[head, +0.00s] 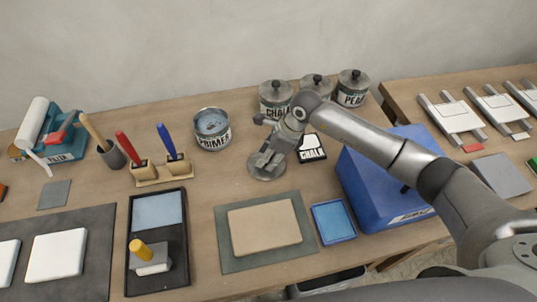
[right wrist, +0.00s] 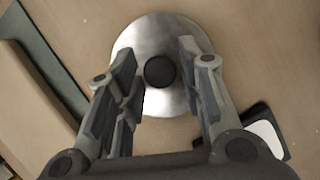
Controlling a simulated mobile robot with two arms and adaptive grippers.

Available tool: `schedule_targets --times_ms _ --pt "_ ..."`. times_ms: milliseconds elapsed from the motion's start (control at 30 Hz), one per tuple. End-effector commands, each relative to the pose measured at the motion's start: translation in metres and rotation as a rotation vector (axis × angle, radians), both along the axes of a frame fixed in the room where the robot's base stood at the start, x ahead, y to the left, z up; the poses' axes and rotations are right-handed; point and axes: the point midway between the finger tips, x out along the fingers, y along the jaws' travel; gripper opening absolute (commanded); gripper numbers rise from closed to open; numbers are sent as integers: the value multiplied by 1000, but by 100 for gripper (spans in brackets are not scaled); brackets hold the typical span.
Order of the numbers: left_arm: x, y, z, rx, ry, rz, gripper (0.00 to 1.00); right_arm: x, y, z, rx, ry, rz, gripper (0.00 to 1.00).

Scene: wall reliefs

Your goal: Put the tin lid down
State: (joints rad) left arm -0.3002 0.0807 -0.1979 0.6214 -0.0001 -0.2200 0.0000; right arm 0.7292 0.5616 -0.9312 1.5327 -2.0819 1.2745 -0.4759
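The tin lid (right wrist: 160,32) is a round, shiny metal disc with a black knob (right wrist: 160,72). It lies flat, apparently on the workbench, and shows partly under my right gripper in the head view (head: 279,169). My right gripper (head: 264,160) is directly above the lid, pointing down. In the right wrist view its fingers (right wrist: 157,55) stand apart on either side of the knob, with a gap on both sides. The primer tin (head: 212,130) stands open to the left of the lid. My left gripper is not in view.
Several lidded tins (head: 276,97) stand behind the lid. A grey mat with a tan board (head: 264,226) lies in front. Bare wood lies between primer tin and mat.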

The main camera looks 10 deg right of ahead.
Motion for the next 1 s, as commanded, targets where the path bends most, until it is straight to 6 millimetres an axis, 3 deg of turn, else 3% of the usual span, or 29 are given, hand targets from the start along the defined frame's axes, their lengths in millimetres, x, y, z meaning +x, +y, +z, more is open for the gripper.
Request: schedule_targets --times_ms 467,1000 --pt "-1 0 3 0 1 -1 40 0 -1 6 1 -1 0 46" --pt "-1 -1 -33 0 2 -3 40 -15 -38 99 -1 -4 -1 46"
